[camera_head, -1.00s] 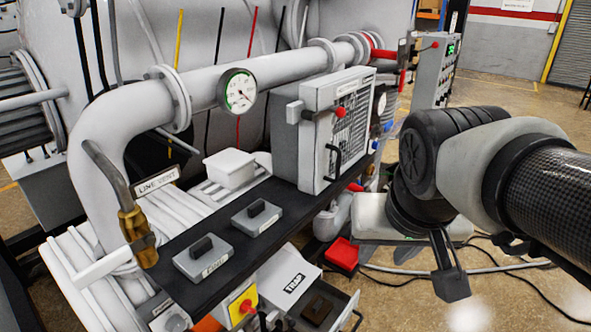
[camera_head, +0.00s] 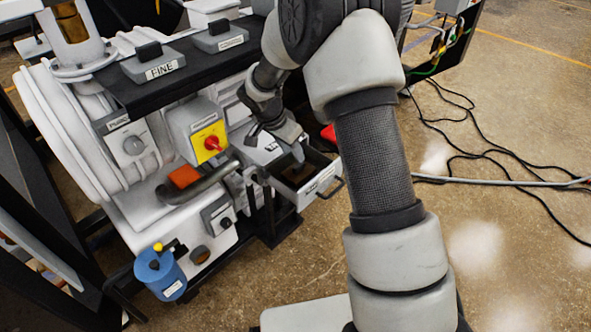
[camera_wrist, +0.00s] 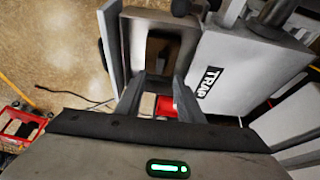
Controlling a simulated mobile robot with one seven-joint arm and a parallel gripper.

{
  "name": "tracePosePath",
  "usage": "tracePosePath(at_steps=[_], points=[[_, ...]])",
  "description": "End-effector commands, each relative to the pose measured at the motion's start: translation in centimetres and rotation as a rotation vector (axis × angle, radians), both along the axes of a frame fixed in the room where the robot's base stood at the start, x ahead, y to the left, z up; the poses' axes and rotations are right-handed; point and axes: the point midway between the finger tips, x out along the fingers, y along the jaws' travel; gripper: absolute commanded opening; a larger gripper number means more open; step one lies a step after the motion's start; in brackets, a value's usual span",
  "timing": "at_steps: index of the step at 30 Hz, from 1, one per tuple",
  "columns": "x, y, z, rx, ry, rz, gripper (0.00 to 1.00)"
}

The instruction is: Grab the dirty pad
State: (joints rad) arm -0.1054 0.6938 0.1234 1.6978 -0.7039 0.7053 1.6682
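The dirty pad (camera_wrist: 161,45) is a dark brown block in the open drawer (camera_wrist: 132,38) of the box labelled TRAP (camera_wrist: 228,75). In the wrist view the pad lies beyond my fingertips. My gripper (camera_wrist: 160,82) is open, with one finger on each side of the view's middle and no object held between them. In the head view my gripper (camera_head: 277,142) is over the drawer (camera_head: 312,184), pointing down. I cannot tell the exact gap between fingertips and pad.
A yellow panel with a red knob (camera_head: 211,143) and a pipe end stand left of the drawer. A black shelf with grey boxes, one labelled FINE (camera_head: 160,70), lies above. A red object (camera_head: 328,133) is behind the drawer. Cables cross the floor at right.

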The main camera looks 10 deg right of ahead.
Motion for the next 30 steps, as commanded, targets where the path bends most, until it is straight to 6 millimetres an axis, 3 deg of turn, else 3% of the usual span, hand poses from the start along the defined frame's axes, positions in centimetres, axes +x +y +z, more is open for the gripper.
tracePosePath(at_steps=[15,25,26,30], points=[[1.2,-1.7,-6.3,0.001,0.002,-0.004,0.34],[1.5,-1.9,-7.0,0.0,0.0,-0.003,0.34],[1.5,-1.9,-7.0,0.0,0.0,-0.003,0.33],[1.5,-1.9,-7.0,0.0,0.0,-0.002,0.09]])
